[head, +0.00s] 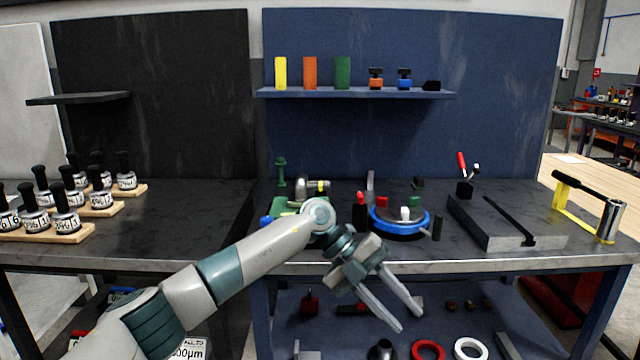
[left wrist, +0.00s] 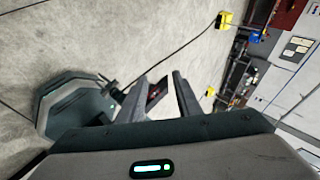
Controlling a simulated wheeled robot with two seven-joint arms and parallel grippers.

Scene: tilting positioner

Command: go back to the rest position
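My left arm comes in from the left of the head view. Its gripper (head: 408,318) hangs in front of the bench's front edge, pointing down and to the right. Its two grey fingers are apart with nothing between them. My right gripper is in neither view.
The dark bench top (head: 355,258) and the blue lower shelf (head: 290,325) with loose parts lie near my left arm. A grey slotted block (head: 482,222) sits right of the positioner. Labelled weights on wooden racks (head: 98,209) stand at left. Bare floor (left wrist: 75,40) shows in the wrist view.

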